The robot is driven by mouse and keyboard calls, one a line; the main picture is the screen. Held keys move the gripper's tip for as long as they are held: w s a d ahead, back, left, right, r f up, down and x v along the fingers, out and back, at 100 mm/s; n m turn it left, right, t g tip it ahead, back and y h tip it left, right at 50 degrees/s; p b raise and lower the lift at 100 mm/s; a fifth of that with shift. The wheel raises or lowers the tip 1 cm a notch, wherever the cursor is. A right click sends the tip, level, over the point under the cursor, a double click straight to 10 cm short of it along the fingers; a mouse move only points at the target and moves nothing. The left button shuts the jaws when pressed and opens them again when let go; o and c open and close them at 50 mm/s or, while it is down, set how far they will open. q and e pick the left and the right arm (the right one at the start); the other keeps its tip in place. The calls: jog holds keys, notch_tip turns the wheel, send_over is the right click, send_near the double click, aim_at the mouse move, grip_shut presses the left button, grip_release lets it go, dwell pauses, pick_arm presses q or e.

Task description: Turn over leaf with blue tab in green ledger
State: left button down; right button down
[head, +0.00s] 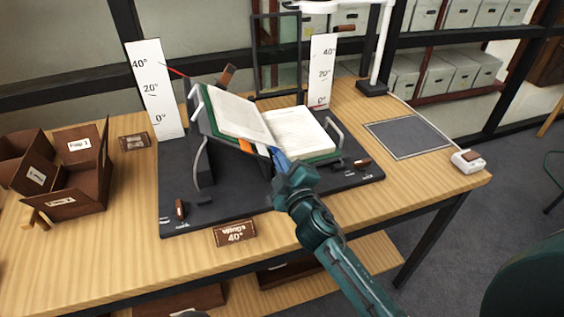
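The green ledger (318,157) lies open on a dark cradle, its left side raised at a slant and its right side flatter. Its left page (237,115) and right page (300,130) show written lines. My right gripper (282,163) is at that near edge, beside or over the blue tab. Its own wrist hides the fingertips, so I cannot tell whether they hold anything. My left gripper is not in view.
The cradle's black base (225,200) has two upright angle scales (155,90) (321,70) behind it. A "Wings 40°" plaque (235,233) lies in front. Brown boxes (85,170) stand at left. A grey mat (408,137) lies clear at right, near a small white device (467,161).

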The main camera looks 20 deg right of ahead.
jog(key=shift+d+m, duration=0.1)
jog(key=shift+m, duration=0.6)
jog(key=m, duration=0.3)
jog(key=shift+d+r+p, duration=0.15)
jog(key=shift+d+p, duration=0.15)
jog(key=shift+d, duration=0.1)
jog(key=shift+m, duration=0.3)
jog(key=c, duration=1.8)
grip_release()
jog(key=shift+o, duration=0.8)
jog(key=shift+d, duration=0.1)
